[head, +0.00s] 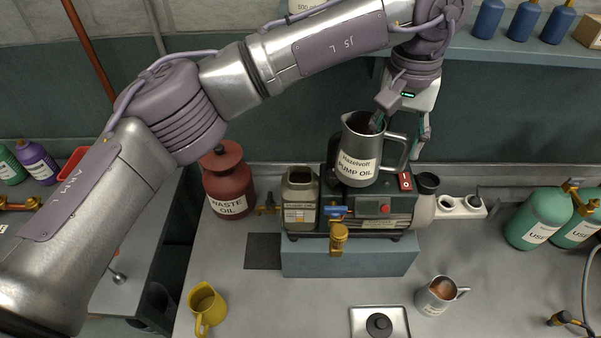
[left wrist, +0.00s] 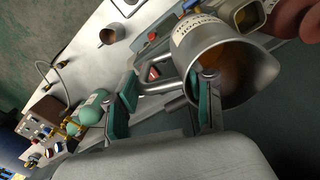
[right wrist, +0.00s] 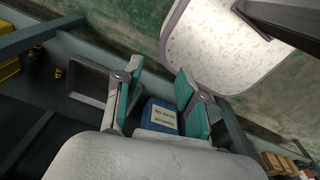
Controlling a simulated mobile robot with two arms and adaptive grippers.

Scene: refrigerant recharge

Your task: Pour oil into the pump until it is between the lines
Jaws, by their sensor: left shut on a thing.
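The grey metal pump oil jug (head: 362,160) hangs nearly upright above the pump (head: 372,205), clear of the filler. My left gripper (head: 400,125) is shut on the jug at its rim and handle side. In the left wrist view, one finger of the left gripper (left wrist: 165,100) reaches into the mouth of the jug (left wrist: 185,40), where amber-brown shows inside. The oil level and lines are too small to read. My right gripper (right wrist: 157,85) is open and empty.
A red waste oil can (head: 228,180) stands left of the pump. Green cylinders (head: 540,218) are at right. A blue box (right wrist: 161,117) shows beyond my right fingers.

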